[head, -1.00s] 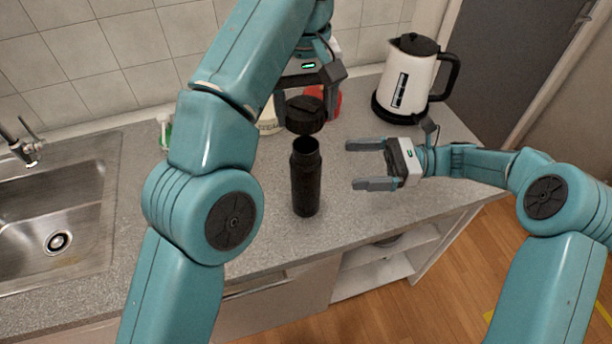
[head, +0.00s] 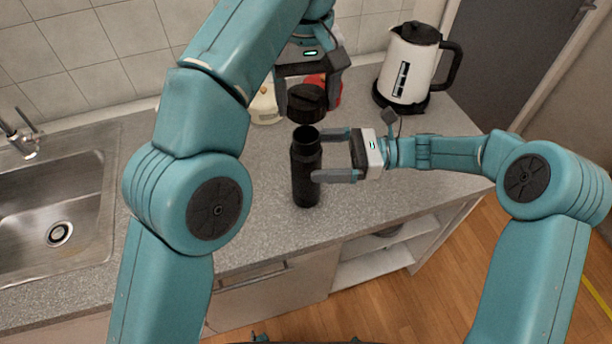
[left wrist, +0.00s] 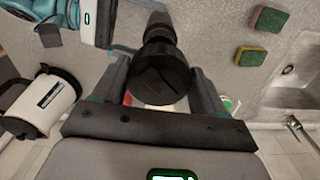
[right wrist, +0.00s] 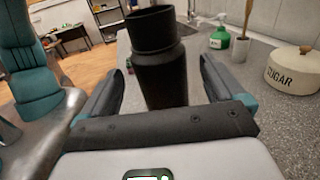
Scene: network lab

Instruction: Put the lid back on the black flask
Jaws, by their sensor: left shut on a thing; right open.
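The black flask (head: 305,180) stands upright and open-topped on the grey counter; it also shows in the right wrist view (right wrist: 160,75). My left gripper (head: 308,95) points down and is shut on the black lid (head: 306,106), held just above the flask's mouth, apart from it. The lid fills the middle of the left wrist view (left wrist: 160,75), with part of the flask behind it. My right gripper (head: 335,155) is open, coming from the right, with its fingertips at the flask's upper body. In the right wrist view the flask stands between the two fingers, its upper part showing.
A white kettle (head: 410,65) stands at the back right. A sugar pot (right wrist: 295,68) and a green spray bottle (right wrist: 220,38) are on the counter. Sponges (left wrist: 269,20) lie near the sink (head: 55,195). A red object (head: 328,88) is behind the lid.

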